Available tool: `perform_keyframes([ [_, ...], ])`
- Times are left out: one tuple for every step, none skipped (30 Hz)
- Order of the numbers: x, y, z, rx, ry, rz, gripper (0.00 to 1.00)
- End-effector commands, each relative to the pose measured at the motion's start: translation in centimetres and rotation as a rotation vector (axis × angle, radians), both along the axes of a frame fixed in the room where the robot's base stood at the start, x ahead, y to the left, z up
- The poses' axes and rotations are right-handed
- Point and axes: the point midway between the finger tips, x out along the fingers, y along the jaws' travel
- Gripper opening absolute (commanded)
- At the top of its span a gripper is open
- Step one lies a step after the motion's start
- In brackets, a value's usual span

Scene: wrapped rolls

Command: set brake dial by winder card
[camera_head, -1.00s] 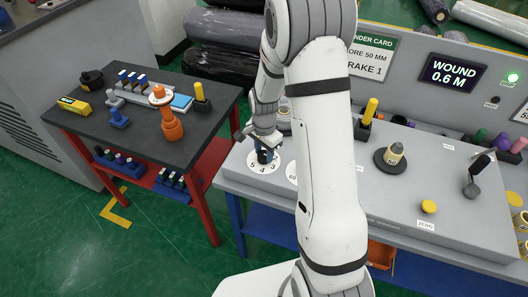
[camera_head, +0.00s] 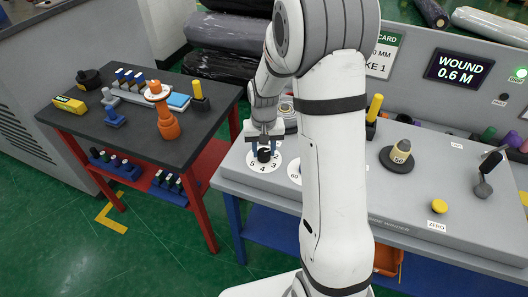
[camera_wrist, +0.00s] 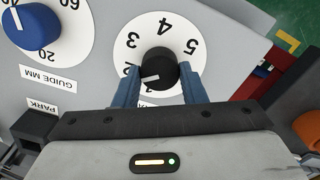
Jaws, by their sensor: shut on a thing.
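The brake dial (camera_wrist: 158,68) is a black knob on a white disc numbered up to 5. My gripper (camera_wrist: 161,84) is shut on the knob, one blue finger on each side. The white mark on the knob points left and slightly down in the wrist view, near the 2, which a finger partly covers; the 1 is hidden. In the head view the dial (camera_head: 264,155) is at the grey bench's left end under my gripper (camera_head: 264,142). The winder card (camera_head: 385,54) is partly behind my arm; "KE 1" shows on it.
The blue guide dial (camera_wrist: 34,27) is beside the brake dial, with a PARK label (camera_wrist: 47,101) nearby. The bench (camera_head: 400,205) also bears a yellow button (camera_head: 439,206) and a lever (camera_head: 484,188). A dark table (camera_head: 135,135) with tools stands left.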

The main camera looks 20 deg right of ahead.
Motion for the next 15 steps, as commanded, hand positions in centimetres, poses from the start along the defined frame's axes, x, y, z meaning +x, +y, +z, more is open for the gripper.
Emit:
perform_keyframes([
  [0.17,-0.01,-0.09,0.000,-0.006,0.044,0.15],
  [0.17,0.00,-0.09,0.000,-0.006,0.073,0.15],
  [0.16,0.01,-0.08,-0.001,-0.006,0.111,0.15],
  [0.16,0.01,-0.07,-0.001,-0.006,0.139,0.15],
  [0.16,0.02,-0.05,-0.001,-0.006,0.168,0.15],
  [0.16,0.03,-0.04,-0.001,-0.006,0.206,0.15],
  [0.16,0.03,-0.03,-0.001,-0.006,0.234,0.15],
  [0.17,0.04,-0.03,-0.001,-0.006,0.263,0.15],
  [0.17,0.04,-0.03,-0.001,-0.006,0.301,0.15],
  [0.17,0.05,-0.03,-0.001,-0.006,0.329,0.15],
  [0.16,0.05,-0.03,-0.001,-0.006,0.358,0.15],
  [0.16,0.06,-0.03,-0.001,-0.006,0.396,0.15],
  [0.15,0.07,-0.04,-0.001,-0.006,0.424,0.15],
  [0.14,0.08,-0.03,0.000,-0.005,0.452,0.15],
  [0.13,0.08,-0.03,-0.001,-0.005,0.490,0.15],
])
